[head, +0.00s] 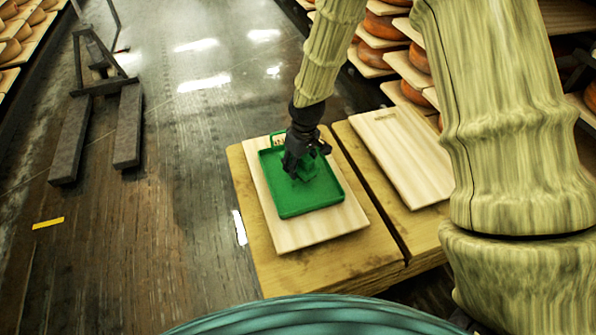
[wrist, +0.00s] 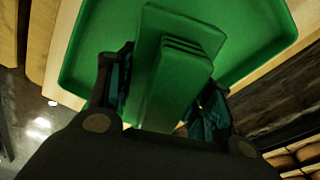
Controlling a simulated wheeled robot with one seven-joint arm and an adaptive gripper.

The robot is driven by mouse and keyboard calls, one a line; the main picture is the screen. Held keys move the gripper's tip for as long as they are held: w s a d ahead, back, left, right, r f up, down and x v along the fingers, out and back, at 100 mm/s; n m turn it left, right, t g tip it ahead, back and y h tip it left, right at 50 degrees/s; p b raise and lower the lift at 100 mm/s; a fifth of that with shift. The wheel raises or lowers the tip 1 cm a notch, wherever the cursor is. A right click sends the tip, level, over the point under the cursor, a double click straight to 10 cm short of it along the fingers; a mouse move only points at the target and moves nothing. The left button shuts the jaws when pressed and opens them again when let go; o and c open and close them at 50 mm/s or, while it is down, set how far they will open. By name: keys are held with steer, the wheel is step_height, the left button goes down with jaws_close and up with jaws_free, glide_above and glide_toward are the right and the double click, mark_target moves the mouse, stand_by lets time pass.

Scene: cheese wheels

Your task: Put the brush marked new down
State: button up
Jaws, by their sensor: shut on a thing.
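My gripper (head: 296,166) is over a shallow green tray (head: 298,208) in the head view. It is shut on a green brush (head: 310,175), which is nearly the same colour as the tray. In the wrist view the green brush (wrist: 172,85) sits between the two dark fingers, with the tray (wrist: 255,40) behind it. I cannot read any mark on the brush, and its underside is hidden. I cannot tell whether it touches the tray floor.
The tray lies on a pale board (head: 315,235) on a wooden table (head: 275,275). A second pale board (head: 405,155) lies to the right. Shelves of cheese wheels (head: 410,65) stand behind. A dark metal frame (head: 100,100) stands on open floor to the left.

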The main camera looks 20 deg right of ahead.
steer(key=shift+w+f, duration=0.2)
steer(key=shift+f, duration=0.05)
steer(key=shift+f+b, duration=0.55)
steer(key=shift+f, duration=0.95)
steer(key=shift+f, duration=0.2)
steer(key=o, duration=1.4)
steer(key=shift+f, duration=0.15)
steer(key=shift+c, duration=0.2)
steer(key=r+p, duration=0.1)
steer(key=r, duration=0.3)
steer(key=s+r+p, duration=0.1)
steer(key=r, duration=0.3)
steer(key=r+p, duration=0.1)
steer(key=r, duration=0.3)
steer(key=shift+s+d+r, duration=0.15)
steer(key=shift+d+r, duration=0.15)
steer(key=shift+d, duration=0.05)
